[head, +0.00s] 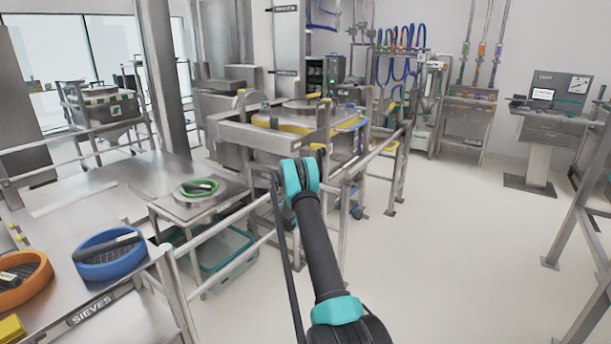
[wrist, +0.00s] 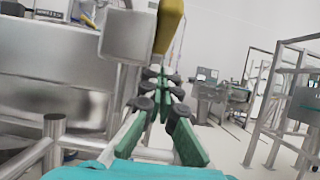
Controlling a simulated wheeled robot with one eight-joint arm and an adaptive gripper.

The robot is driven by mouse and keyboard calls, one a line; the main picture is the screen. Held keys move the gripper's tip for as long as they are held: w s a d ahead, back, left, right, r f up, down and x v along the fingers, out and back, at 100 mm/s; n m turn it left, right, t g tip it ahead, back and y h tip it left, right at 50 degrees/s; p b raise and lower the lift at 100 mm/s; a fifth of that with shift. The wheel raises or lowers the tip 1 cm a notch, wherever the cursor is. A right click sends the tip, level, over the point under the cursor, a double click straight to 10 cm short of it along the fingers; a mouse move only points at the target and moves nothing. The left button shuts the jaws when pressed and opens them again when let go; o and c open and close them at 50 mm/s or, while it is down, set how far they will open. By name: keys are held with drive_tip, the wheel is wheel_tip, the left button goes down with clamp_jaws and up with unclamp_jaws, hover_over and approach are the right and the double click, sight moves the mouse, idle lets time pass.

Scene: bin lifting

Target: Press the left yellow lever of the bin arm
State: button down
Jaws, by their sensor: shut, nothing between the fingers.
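The steel bin arm (head: 262,137) reaches around the bin in the middle of the head view. A small yellow part (head: 241,93) shows at its left end, and another yellow piece (head: 317,147) is below its nearer right end, just above my teal arm joint. In the wrist view, a yellow lever (wrist: 168,28) stands at the top, beside a grey block (wrist: 127,36). My gripper (wrist: 162,76) has green fingers that meet just below that lever, apart from it in the picture. It is shut and empty. In the head view my arm hides the gripper.
Steel rails (head: 225,222) run left of my arm. A table with blue (head: 108,265) and orange (head: 20,295) sieves stands at the lower left. A steel frame (head: 575,235) stands at the right. The floor (head: 455,240) between is clear.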

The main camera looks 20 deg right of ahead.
drive_tip(key=shift+w+d+r, duration=0.25)
drive_tip(key=shift+d+r, duration=0.1)
drive_tip(key=shift+r, duration=0.4)
drive_tip(key=shift+w+d+r, duration=0.3)
drive_tip(key=shift+r, duration=0.4)
drive_tip(key=shift+w+d+r, duration=0.25)
drive_tip(key=shift+d+r, duration=0.1)
drive_tip(key=shift+r, duration=0.4)
drive_tip(key=shift+d+r+g+y, duration=0.15)
drive_tip(key=shift+r+g+y, duration=0.65)
drive_tip(key=shift+r, duration=0.65)
drive_tip(key=w+d+r+g+y, duration=0.1)
drive_tip(key=r, duration=0.1)
drive_tip(key=d+r+g+y, duration=0.1)
drive_tip(key=r+y, duration=0.1)
drive_tip(key=w+d+r+g+y, duration=0.1)
drive_tip(key=r+y, duration=0.1)
drive_tip(key=r, duration=0.1)
drive_tip(key=shift+w+g, duration=0.3)
drive_tip(key=shift+g, duration=0.1)
drive_tip(key=w+d+r, duration=0.2)
drive_tip(key=d+r, duration=0.1)
drive_tip(key=shift+w+d, duration=0.25)
drive_tip(key=shift+w, duration=0.05)
drive_tip(key=shift+w+d+r, duration=0.4)
drive_tip(key=shift+w+d, duration=0.2)
drive_tip(key=shift+d, duration=0.15)
drive_tip(key=shift+d+r, duration=0.1)
drive_tip(key=shift+d, duration=0.05)
